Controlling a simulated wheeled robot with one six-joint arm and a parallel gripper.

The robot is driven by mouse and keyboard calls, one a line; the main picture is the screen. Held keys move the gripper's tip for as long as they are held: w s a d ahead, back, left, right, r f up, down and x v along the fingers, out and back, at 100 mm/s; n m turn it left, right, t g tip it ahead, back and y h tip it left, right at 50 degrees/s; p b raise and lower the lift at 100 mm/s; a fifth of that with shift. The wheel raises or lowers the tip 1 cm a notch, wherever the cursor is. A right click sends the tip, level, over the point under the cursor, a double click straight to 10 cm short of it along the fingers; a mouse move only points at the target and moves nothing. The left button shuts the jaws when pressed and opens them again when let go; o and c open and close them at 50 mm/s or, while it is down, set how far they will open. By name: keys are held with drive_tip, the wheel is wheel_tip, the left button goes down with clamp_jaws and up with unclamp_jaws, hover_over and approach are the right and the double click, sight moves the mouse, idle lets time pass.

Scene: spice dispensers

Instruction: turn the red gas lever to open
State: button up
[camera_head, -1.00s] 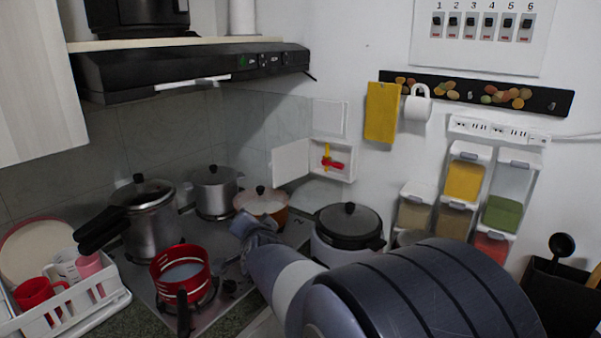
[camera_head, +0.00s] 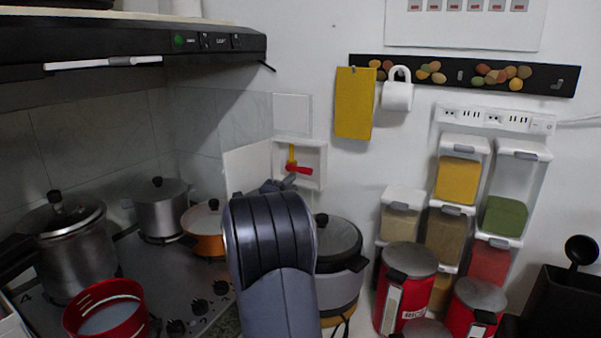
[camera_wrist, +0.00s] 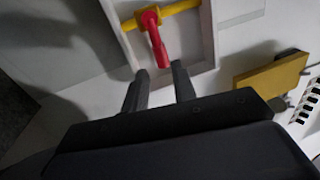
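The red gas lever (camera_head: 299,169) sits on a yellow pipe (camera_head: 291,153) inside an open white wall box (camera_head: 314,154). In the wrist view the lever (camera_wrist: 152,36) runs from the yellow pipe (camera_wrist: 182,7) toward my gripper (camera_wrist: 159,71). My gripper is open, its two dark fingers apart, with the lever's free end just ahead of the gap between the fingertips. Contact with the lever cannot be made out. In the head view my arm hides most of the gripper.
The box's white door (camera_head: 247,166) stands open at left. A black-lidded cooker (camera_head: 338,243), an orange pot (camera_head: 204,219) and other pots stand below. Spice dispensers (camera_head: 457,180) are at right.

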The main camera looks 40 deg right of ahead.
sight(303, 172)
drive_tip(key=p+x, duration=0.1)
drive_tip(key=x, duration=0.5)
drive_tip(key=shift+w+d+r, duration=0.1)
drive_tip(key=shift+w+d, duration=0.05)
drive_tip(key=shift+d, duration=0.2)
clamp_jaws()
